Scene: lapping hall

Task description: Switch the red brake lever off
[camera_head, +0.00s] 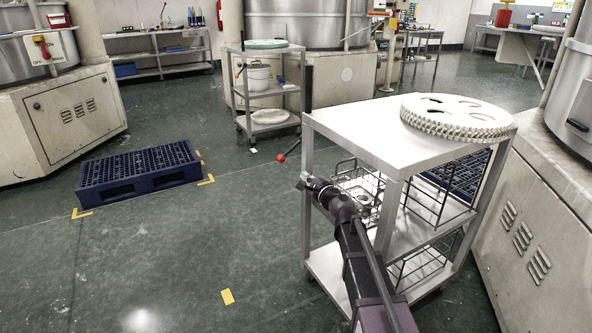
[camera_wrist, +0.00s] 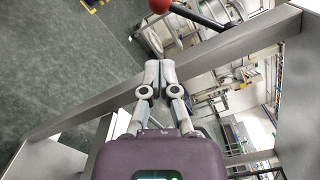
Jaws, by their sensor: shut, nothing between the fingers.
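A lever with a red ball knob (camera_head: 281,158) on a thin dark rod sticks out from the left post of the near trolley (camera_head: 352,127). The red ball also shows at the top edge of the wrist view (camera_wrist: 160,5), with its dark rod running down to the right. My gripper (camera_head: 305,178) is shut and empty beside that post, below and to the right of the ball, apart from it. In the wrist view its fingertips (camera_wrist: 160,68) meet, and the ball lies beyond them. A red-handled lever (camera_head: 41,46) on a pale lettered plate is on the far-left machine.
A white toothed disc (camera_head: 455,118) lies on the near trolley's top, with wire baskets below. A dark blue pallet (camera_head: 138,170) lies on the floor at left. Another trolley (camera_head: 270,90) stands behind. A machine housing (camera_head: 535,215) is close on the right. Floor at left front is clear.

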